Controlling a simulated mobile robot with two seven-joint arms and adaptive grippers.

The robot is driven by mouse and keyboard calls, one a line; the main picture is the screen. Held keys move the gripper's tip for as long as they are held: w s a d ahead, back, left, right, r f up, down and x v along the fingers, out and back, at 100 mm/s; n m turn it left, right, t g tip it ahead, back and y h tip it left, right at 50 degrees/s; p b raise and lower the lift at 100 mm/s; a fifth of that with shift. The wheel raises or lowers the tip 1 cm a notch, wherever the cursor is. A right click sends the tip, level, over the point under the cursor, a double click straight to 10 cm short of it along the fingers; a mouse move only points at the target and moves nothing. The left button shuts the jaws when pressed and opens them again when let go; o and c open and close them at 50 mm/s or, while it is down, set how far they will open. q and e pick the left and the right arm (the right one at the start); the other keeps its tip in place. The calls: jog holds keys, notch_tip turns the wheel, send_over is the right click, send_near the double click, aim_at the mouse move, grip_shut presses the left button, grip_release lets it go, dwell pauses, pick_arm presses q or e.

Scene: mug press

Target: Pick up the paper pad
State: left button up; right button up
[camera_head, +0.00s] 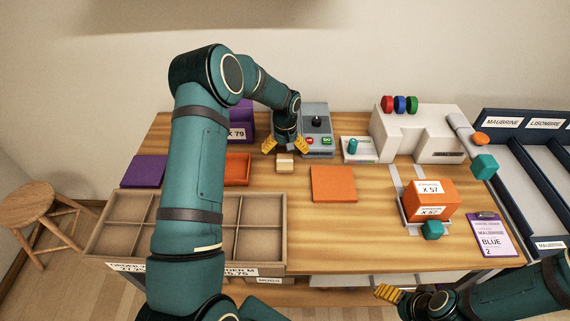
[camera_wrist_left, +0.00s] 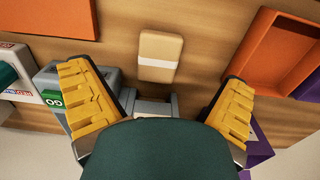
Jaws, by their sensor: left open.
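The paper pad (camera_head: 285,163) is a small tan block with a white band around it. It lies on the wooden table in front of the grey device. In the left wrist view the pad (camera_wrist_left: 160,47) lies between and beyond the two yellow fingers. My left gripper (camera_head: 286,147) is open and empty, just behind and above the pad in the head view, with a finger to either side and no contact visible. My right gripper (camera_head: 388,293) is low at the front right, away from the pad; its finger gap is unclear.
An orange tray (camera_head: 237,169) is left of the pad, and an orange flat square (camera_head: 333,184) is to the right. The grey device (camera_head: 317,122) with buttons stands close behind. A divided box (camera_head: 262,205) sits in front. Bare table lies at front centre.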

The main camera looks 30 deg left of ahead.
aim_at(285, 165)
pick_arm(q)
jog(key=f, duration=0.8)
jog(key=shift+w+a, duration=0.15)
jog(key=shift+a, duration=0.05)
jog(key=c, duration=1)
